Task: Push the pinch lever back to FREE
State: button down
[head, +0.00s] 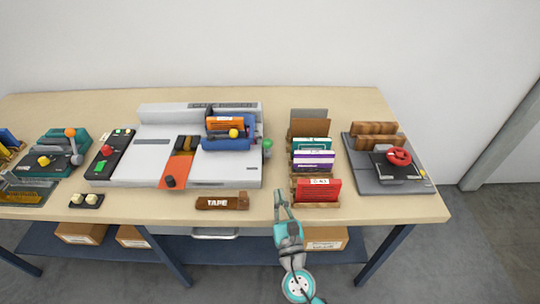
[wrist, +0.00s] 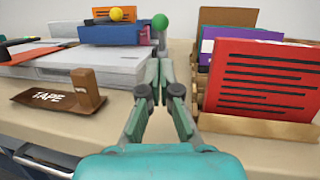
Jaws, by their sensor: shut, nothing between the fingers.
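A lever with a green ball knob (head: 267,143) stands at the right side of the white machine (head: 225,178); I take it for the pinch lever. No FREE marking is readable. In the wrist view the green knob (wrist: 160,21) shows upright beyond my fingertips, with its lower part hidden behind them. My gripper (head: 281,193) is shut and empty, at the table's front edge, between the tape block and the red book. It is apart from the lever, nearer the front. In the wrist view my gripper (wrist: 154,70) points toward the knob.
The brown tape block (head: 221,203) is left of my gripper. The wooden rack with a red book (head: 318,191) is close on the right. A blue clamp (head: 228,142) with a yellow knob sits on the machine. A narrow strip of bare table runs between machine and rack.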

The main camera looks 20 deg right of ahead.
jog(key=x, duration=1.3)
jog(key=shift+w+r, duration=0.15)
jog(key=shift+w, duration=0.2)
jog(key=shift+r, duration=0.2)
